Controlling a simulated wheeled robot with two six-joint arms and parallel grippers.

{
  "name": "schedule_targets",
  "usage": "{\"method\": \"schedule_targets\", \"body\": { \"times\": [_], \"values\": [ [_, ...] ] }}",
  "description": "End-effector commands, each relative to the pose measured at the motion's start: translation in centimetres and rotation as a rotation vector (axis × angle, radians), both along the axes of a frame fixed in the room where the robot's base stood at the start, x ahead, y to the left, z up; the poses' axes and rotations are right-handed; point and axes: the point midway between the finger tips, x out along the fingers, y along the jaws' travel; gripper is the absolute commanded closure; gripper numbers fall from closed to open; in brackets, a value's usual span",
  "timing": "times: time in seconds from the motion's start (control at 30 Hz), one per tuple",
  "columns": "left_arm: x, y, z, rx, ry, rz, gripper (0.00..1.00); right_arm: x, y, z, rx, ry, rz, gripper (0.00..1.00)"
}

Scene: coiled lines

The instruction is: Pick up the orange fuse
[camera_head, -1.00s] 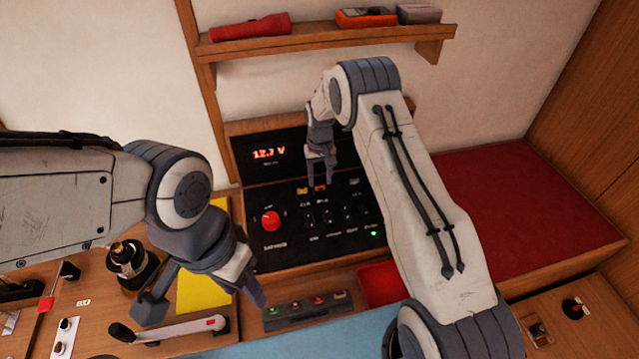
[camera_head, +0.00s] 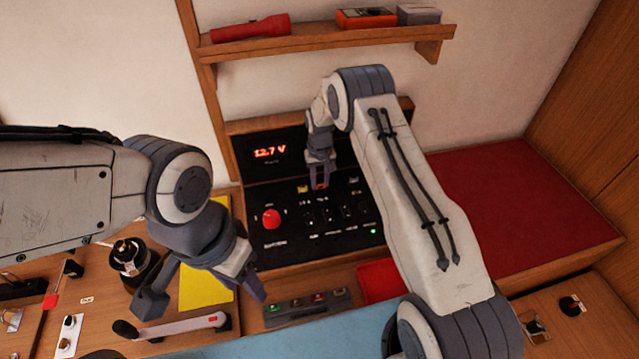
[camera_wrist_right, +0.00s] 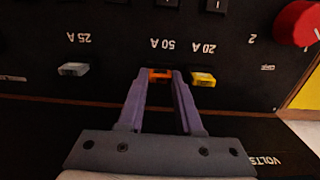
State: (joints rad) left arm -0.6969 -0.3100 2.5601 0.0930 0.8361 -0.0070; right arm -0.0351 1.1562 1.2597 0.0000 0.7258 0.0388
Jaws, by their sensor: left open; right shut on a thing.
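The orange fuse (camera_wrist_right: 160,75) is between the fingertips of my right gripper (camera_wrist_right: 162,80) in the wrist view. The right gripper is shut on it, in front of the black panel. In the head view only a small bit of the orange fuse (camera_head: 321,185) shows below the right gripper (camera_head: 320,180). Whether the fuse still sits in its socket or is clear of it, I cannot tell. My left gripper (camera_head: 208,298) is open and empty at the lower left, above the bench, with its fingers spread.
The black panel (camera_head: 285,240) has a red knob (camera_head: 271,218), switches and a lit 12.7 V display (camera_head: 270,152). A yellow fuse (camera_wrist_right: 203,79) and a grey fuse (camera_wrist_right: 74,69) flank the orange one. A shelf (camera_head: 330,38) is above. A fuse tray (camera_head: 307,307) lies in front.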

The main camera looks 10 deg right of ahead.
Motion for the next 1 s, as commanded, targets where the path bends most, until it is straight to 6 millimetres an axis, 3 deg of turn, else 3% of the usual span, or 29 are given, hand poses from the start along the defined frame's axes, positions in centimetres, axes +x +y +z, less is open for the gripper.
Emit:
{"method": "schedule_targets", "body": {
  "times": [0.17,0.33,0.7,1.0],
  "values": [
    [0.0,0.0,-1.0,0.000,0.000,0.001,0.50,0.1,0.0,1.0,0.000,-0.003,0.000,1.00],
    [0.0,0.0,-3.0,0.000,0.000,0.004,0.50,0.1,0.0,3.6,0.000,-0.007,0.000,1.00],
    [0.0,0.0,-6.4,0.000,0.001,0.010,0.50,-5.4,-6.3,8.6,0.000,-0.004,-0.003,1.00],
    [0.0,0.0,-7.1,0.000,0.001,0.010,0.50,-7.5,-8.7,10.8,0.000,0.001,0.000,1.00]
  ]
}}
